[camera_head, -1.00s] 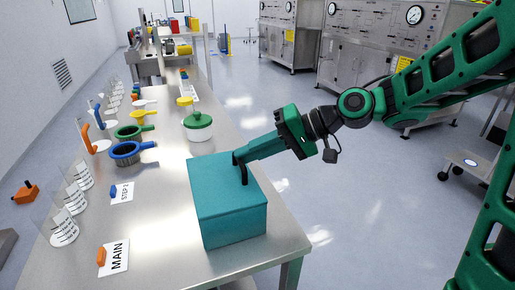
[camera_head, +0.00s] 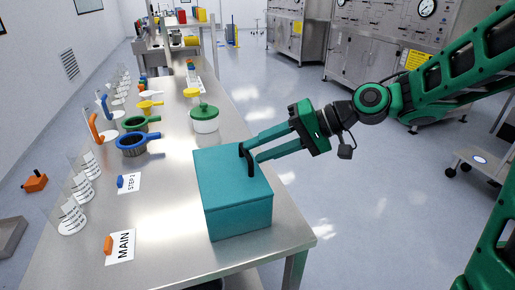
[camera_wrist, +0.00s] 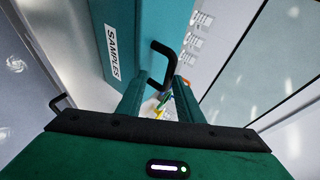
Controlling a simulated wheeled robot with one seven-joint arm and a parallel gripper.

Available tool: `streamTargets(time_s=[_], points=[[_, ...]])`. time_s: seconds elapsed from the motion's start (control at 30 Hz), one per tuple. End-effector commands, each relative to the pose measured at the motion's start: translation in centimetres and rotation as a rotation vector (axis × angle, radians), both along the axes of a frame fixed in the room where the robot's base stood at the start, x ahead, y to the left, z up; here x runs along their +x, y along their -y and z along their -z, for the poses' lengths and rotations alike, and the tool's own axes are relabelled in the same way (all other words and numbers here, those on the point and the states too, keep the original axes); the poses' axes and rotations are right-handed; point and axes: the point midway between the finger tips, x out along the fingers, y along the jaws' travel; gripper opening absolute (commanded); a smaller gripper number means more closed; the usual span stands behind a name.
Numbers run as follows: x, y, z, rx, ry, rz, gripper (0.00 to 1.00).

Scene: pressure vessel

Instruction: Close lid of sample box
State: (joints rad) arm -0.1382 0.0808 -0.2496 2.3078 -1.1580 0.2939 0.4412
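The teal sample box (camera_head: 240,218) stands on the near right part of the steel table. Its lid (camera_head: 222,172) looks flat and down on the box; no gap shows. A black handle (camera_head: 248,161) is at the lid's right edge, and it also shows in the wrist view (camera_wrist: 161,50). My gripper (camera_head: 250,152) is at the handle, reaching in from the right. Its two fingers are apart, with the handle's end between or just beyond their tips; I cannot tell if they touch it. A white "SAMPLES" label (camera_wrist: 112,52) is on the teal surface in the wrist view.
The steel table (camera_head: 170,225) also holds a "MAIN" card (camera_head: 120,247), a "STEP 2" card (camera_head: 129,183), blue (camera_head: 132,145) and green funnel-like vessels, and a white pot with a green lid (camera_head: 204,120). The floor right of the table is clear near the box.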

Motion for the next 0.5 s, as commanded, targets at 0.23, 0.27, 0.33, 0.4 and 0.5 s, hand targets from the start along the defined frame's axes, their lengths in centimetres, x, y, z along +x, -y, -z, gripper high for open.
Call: streamTargets(time_s=[0.23,0.27,0.33,0.4,0.5], points=[[-0.4,4.4,-2.3,-0.003,0.004,0.014,0.29],[-0.5,4.9,-2.6,-0.002,0.005,0.014,0.29],[-0.7,5.9,-3.2,-0.001,0.005,0.014,0.29],[-0.9,6.8,-3.7,-0.001,0.006,0.012,0.29],[-1.1,7.7,-4.4,0.001,0.008,0.011,0.29]])
